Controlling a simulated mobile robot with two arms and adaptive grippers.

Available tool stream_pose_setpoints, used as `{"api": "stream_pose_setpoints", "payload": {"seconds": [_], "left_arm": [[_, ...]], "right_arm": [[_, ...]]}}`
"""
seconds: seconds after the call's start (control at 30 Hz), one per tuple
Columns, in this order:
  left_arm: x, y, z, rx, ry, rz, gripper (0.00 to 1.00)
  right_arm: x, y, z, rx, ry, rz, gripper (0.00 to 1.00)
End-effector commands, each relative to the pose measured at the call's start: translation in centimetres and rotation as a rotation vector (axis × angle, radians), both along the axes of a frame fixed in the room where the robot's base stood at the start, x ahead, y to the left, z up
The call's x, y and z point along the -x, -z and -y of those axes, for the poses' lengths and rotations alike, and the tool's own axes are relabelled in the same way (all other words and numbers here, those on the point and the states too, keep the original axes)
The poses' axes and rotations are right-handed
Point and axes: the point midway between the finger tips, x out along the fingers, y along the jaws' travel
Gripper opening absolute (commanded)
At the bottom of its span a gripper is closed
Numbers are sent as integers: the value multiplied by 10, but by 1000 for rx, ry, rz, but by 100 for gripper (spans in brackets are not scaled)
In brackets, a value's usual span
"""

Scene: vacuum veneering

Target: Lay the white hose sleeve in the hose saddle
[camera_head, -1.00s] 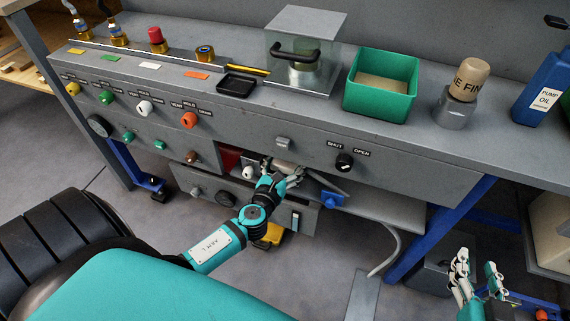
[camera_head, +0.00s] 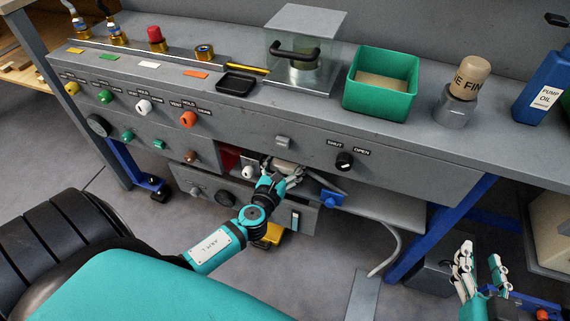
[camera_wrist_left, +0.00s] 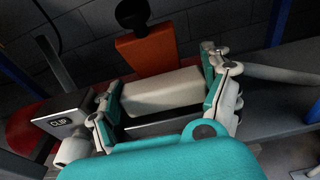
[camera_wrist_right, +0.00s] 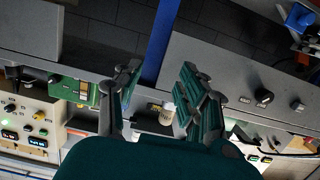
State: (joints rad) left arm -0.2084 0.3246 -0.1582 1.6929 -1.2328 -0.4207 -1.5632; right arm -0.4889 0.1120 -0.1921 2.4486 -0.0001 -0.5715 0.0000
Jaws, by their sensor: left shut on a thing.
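My left gripper (camera_head: 281,178) reaches under the front of the grey bench. It is shut on the white hose sleeve (camera_wrist_left: 163,91), a pale block lying crosswise between its fingers in the left wrist view. In the head view the fingers partly cover the sleeve. A grey hose (camera_wrist_left: 268,74) shows to the right of the fingers. I cannot clearly make out the hose saddle, or whether the sleeve touches it. My right gripper (camera_head: 481,258) is open and empty at the lower right, away from the bench; its spread fingers also show in the right wrist view (camera_wrist_right: 160,82).
A CLIP-labelled grey part (camera_wrist_left: 62,118) with a white knob (camera_head: 248,172) is left of the left gripper. An orange block (camera_wrist_left: 148,52) with a black knob stands behind the sleeve. A blue part (camera_head: 332,199) and a hanging hose (camera_head: 393,250) are to the right.

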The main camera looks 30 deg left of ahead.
Motion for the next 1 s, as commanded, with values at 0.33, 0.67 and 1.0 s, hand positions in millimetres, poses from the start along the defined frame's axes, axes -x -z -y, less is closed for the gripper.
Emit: {"api": "stream_pose_setpoints", "payload": {"seconds": [0.33, 0.67, 1.0], "left_arm": [[0, 2, 0, 0, 0, 0, 50], [0, 4, 0, 0, 0, 0, 50], [0, 6, 0, 0, 0, 0, 50]], "right_arm": [[-2, -6, -2, -9, -3, 38, 40], [-4, -13, -4, -19, -6, 77, 40], [-6, -22, -5, -29, -10, 118, 40]]}}
